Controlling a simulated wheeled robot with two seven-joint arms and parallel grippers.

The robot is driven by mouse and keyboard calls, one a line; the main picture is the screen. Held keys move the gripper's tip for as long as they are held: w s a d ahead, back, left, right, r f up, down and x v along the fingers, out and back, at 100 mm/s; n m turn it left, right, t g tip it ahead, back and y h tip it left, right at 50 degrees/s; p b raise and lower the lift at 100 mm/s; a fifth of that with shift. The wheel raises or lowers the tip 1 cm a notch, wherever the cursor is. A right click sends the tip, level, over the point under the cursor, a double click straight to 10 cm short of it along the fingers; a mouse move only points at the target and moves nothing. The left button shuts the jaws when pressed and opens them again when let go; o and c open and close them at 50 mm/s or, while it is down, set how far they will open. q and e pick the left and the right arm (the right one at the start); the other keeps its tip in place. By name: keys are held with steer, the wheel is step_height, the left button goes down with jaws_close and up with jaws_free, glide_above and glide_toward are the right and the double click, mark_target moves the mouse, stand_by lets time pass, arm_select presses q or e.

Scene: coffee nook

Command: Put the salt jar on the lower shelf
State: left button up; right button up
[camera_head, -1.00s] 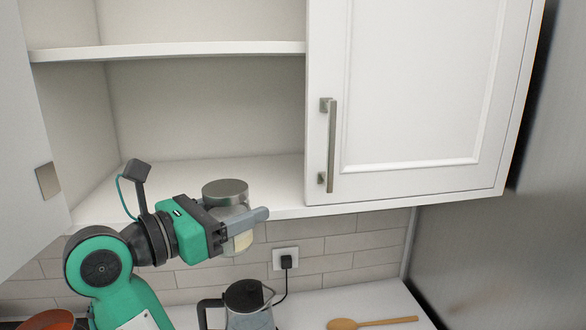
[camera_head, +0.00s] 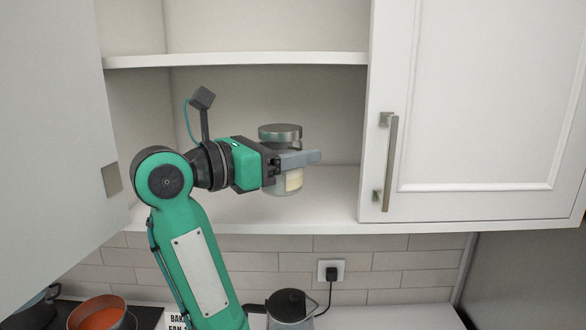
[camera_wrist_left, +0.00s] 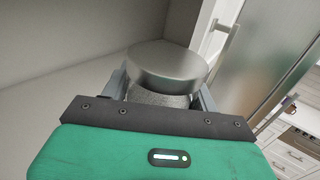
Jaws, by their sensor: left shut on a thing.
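The salt jar (camera_head: 284,184) is clear glass with a grey metal lid and pale contents low inside. My left gripper (camera_head: 300,159) is shut on it and holds it upright in front of the cabinet's open bay. In the head view the jar overlaps the lower shelf (camera_head: 335,195); I cannot tell whether its base touches the shelf. In the left wrist view the jar's lid (camera_wrist_left: 167,66) shows between the fingers, and the fingers hide part of the glass. The lower shelf is bare where I see it. My right gripper is not in view.
An upper shelf (camera_head: 240,60) runs above the jar. An open cabinet door (camera_head: 50,130) stands at the left, and a shut door with a handle (camera_head: 391,160) is at the right.

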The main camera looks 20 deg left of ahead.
arm_select(q)
steer(key=w+a+f+p, duration=0.1)
steer(key=w, duration=0.2)
steer(key=w+f+p, duration=0.1)
steer(key=w+p, duration=0.1)
steer(key=w, duration=0.1)
steer(key=w+a+f+p, duration=0.1)
steer(key=w+p, duration=0.1)
steer(key=w, duration=0.1)
steer(key=shift+w+a+f, duration=0.1)
steer(key=shift+w+a, duration=0.25)
step_height(320, 180, down, 3)
steer(key=shift+w+r+p, duration=0.15)
steer(key=shift+r+p, duration=0.05)
steer(key=shift+p, duration=0.55)
steer(key=shift+a+f+p, duration=0.1)
steer(key=shift+f+p, duration=0.25)
steer(key=shift+p, duration=0.15)
steer(key=shift+f, duration=0.15)
steer(key=shift+w, duration=0.15)
